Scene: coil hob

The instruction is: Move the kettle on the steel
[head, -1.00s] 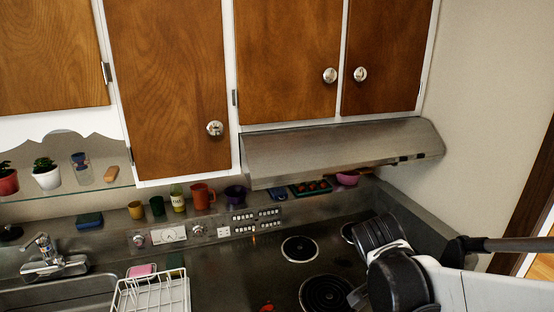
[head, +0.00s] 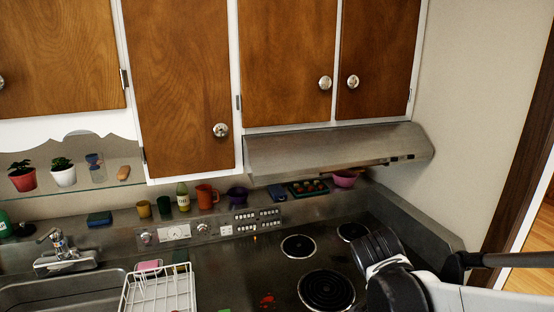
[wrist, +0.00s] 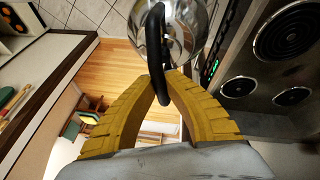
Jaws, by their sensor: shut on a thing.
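The kettle (wrist: 183,28) is shiny steel with a black handle (wrist: 157,50). It shows at the top of the wrist view, cut off by the frame edge. My gripper (wrist: 160,82), with yellow ridged fingers, is shut on the handle. In the wrist view the kettle appears over the floor beside the cooking top's edge, but its height is unclear. The head view shows neither kettle nor fingers, only my arm at lower right. The steel counter (head: 225,270) lies between the dish rack and the coil burners.
Coil burners (head: 326,290) sit right of the bare steel. A white dish rack (head: 160,290) and sink (head: 60,292) are at left. A small red thing (head: 267,300) lies on the steel near the front.

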